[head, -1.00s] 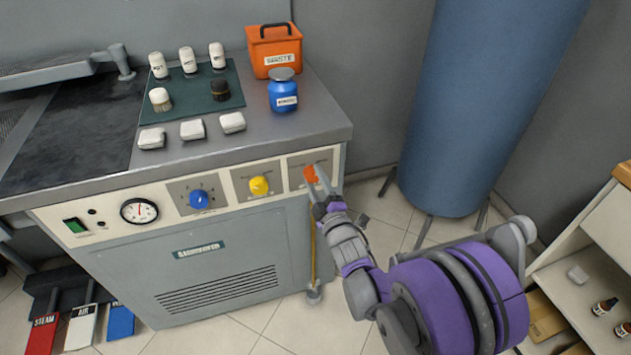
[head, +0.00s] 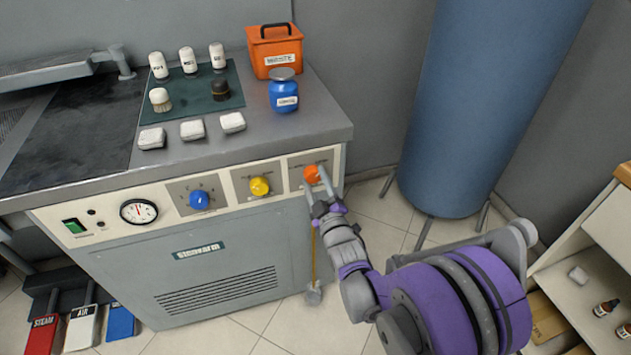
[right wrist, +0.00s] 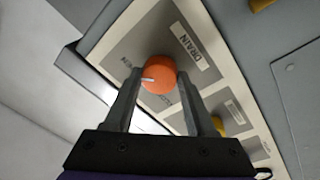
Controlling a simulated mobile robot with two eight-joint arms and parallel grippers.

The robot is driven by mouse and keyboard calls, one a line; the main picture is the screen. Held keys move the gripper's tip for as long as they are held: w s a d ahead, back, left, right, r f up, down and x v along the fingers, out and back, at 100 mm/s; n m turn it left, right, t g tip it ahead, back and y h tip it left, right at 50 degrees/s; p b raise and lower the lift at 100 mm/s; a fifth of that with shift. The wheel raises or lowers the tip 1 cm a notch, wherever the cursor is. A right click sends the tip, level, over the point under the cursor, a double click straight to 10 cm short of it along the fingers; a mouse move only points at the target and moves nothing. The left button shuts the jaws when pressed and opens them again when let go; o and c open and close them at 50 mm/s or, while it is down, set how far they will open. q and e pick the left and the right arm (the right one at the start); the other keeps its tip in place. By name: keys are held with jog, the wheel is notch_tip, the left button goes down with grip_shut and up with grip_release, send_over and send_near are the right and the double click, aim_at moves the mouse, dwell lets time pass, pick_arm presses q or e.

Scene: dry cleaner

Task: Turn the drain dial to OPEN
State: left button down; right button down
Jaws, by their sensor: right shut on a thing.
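The orange drain dial (head: 312,174) is at the right end of the machine's front panel. My right gripper (head: 319,184) is shut on it. In the right wrist view, one finger lies on each side of the orange dial (right wrist: 158,74), and the gripper (right wrist: 156,82) holds it. The dial's white mark points to the left in that view, towards lettering ending in "EN". The word DRAIN (right wrist: 193,46) shows on the plate. Other lettering beside the dial is partly hidden by a finger. My left gripper is not in view.
A yellow dial (head: 259,186) and a blue dial (head: 199,200) are left of the drain dial on the same panel. The worktop above holds several bottles, an orange box (head: 275,50) and a blue jar (head: 283,95). A blue cylinder (head: 485,110) stands to the right.

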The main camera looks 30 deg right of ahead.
jog(key=shift+c, duration=1.2)
grip_release()
jog(key=shift+s, duration=0.1)
jog(key=v, duration=1)
jog(key=shift+s, duration=0.3)
jog(key=shift+a+f, duration=0.1)
